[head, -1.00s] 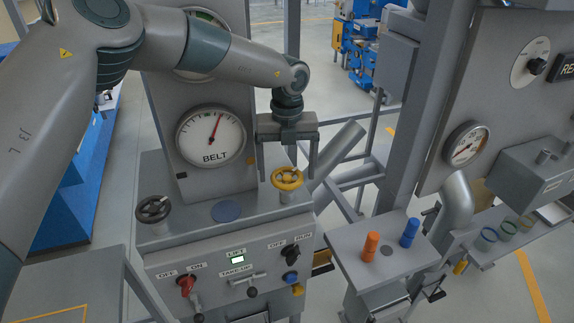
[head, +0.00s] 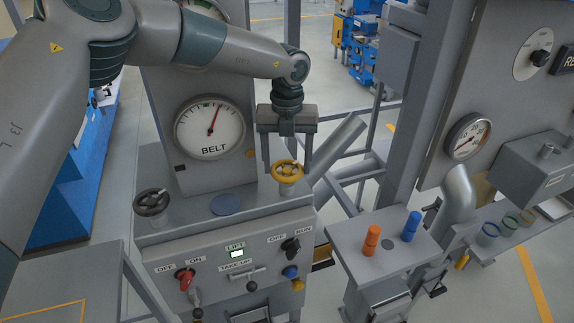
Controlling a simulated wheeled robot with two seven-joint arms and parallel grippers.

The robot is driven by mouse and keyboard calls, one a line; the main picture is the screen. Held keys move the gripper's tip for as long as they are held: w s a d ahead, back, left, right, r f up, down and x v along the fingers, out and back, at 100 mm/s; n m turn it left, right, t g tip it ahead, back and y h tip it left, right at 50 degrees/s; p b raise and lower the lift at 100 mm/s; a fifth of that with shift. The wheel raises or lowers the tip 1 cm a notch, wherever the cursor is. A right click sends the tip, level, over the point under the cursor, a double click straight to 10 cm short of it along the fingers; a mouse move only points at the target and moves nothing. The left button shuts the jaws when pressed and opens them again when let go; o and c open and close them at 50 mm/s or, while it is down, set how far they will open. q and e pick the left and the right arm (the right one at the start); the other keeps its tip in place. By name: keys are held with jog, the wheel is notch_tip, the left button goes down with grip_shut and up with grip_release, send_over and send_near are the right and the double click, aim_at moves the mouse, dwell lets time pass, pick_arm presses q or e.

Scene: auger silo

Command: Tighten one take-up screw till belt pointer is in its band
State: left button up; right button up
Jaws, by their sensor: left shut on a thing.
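The BELT dial (head: 209,128) stands on the grey upright panel. Its red pointer points up and slightly right; a small green mark shows near the top of the scale, just left of the tip. A yellow handwheel (head: 287,171) sits on the console's right top, and a black handwheel (head: 152,203) on its left top. My left gripper (head: 287,163) points down from above with one finger on each side of the yellow handwheel, shut on it. A TAKE-UP label (head: 237,266) is on the console front, with a T-handle below it. My right gripper is not seen.
A side stand to the right bears an orange peg (head: 371,240) and a blue peg (head: 410,227). A steel upright rises behind it.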

pick_arm(q)
jog(key=m+b, duration=0.1)
jog(key=b, duration=0.1)
jog(key=m+b, duration=0.3)
jog(key=shift+f+m+b, duration=0.3)
jog(key=shift+m+b, duration=0.1)
jog(key=m+b, duration=0.2)
jog(key=shift+r+m, duration=0.1)
jog(key=shift+m, duration=0.3)
jog(key=m+b, duration=0.2)
jog(key=m, duration=0.1)
jog(key=shift+r+m, duration=0.1)
jog(key=shift+m, duration=0.2)
jog(key=m+b, duration=0.1)
jog(key=m, duration=0.2)
jog(key=shift+r+m, duration=0.1)
jog(key=shift+m, duration=0.2)
jog(key=m, duration=0.3)
jog(key=shift+m, duration=0.3)
jog(key=m, duration=0.3)
jog(key=shift+r+m, duration=0.1)
jog(key=shift+m, duration=0.2)
jog(key=m, duration=0.4)
jog(key=shift+m, duration=0.3)
